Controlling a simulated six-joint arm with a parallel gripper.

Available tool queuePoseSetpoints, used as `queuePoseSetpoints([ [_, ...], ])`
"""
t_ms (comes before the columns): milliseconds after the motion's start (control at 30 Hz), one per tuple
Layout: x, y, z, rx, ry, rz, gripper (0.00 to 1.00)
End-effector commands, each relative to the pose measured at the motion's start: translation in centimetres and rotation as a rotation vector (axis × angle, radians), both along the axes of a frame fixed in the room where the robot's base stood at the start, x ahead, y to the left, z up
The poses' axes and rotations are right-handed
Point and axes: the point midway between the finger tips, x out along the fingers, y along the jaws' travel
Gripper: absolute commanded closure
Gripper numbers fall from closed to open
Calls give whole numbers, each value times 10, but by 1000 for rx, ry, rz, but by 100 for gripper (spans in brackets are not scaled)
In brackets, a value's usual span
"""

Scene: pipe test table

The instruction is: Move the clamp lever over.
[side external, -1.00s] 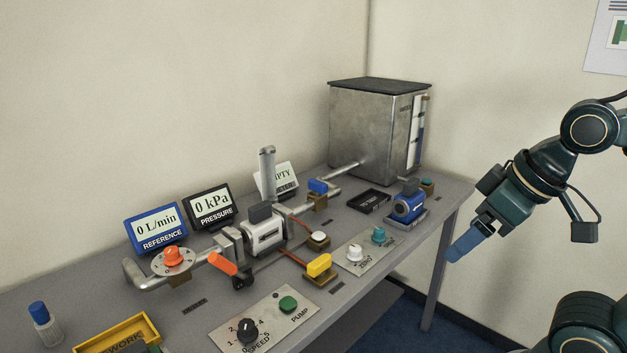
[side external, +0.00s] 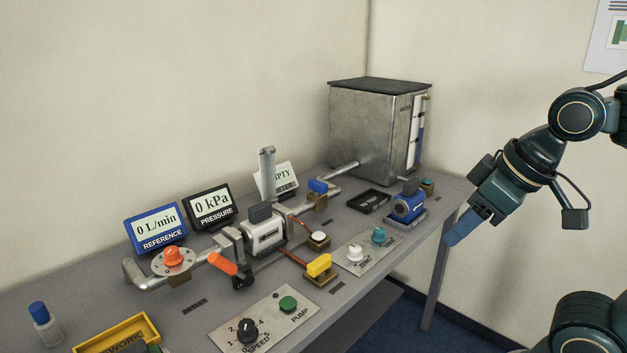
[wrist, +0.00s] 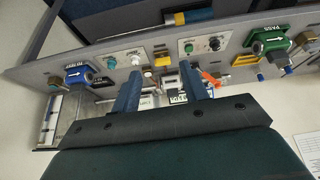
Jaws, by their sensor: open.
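The clamp lever (side external: 222,263) has an orange handle on a dark clamp at the pipe, left of the grey flow meter body (side external: 264,232). Its handle points up and to the left in the side view. It also shows as a small orange piece in the wrist view (wrist: 210,79), beside the right finger. My gripper (side external: 452,239) is right of the table, in the air and well apart from the lever. In the wrist view my gripper (wrist: 159,84) has its two blue fingers spread with nothing held between them.
An orange knob (side external: 173,257) sits on the pipe left of the lever. A metal tank (side external: 371,130) stands at the back right.

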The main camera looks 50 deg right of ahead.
Motion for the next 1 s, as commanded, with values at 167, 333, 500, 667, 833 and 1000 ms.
queuePoseSetpoints([
  [167,29,2,17,-42,20,66,56],
  [333,68,6,34,-96,43,146,56],
  [500,108,15,45,-149,66,232,56],
  [667,147,27,51,-197,88,310,56],
  [833,188,44,51,-248,112,396,56],
  [1000,227,65,45,-297,136,483,56],
])
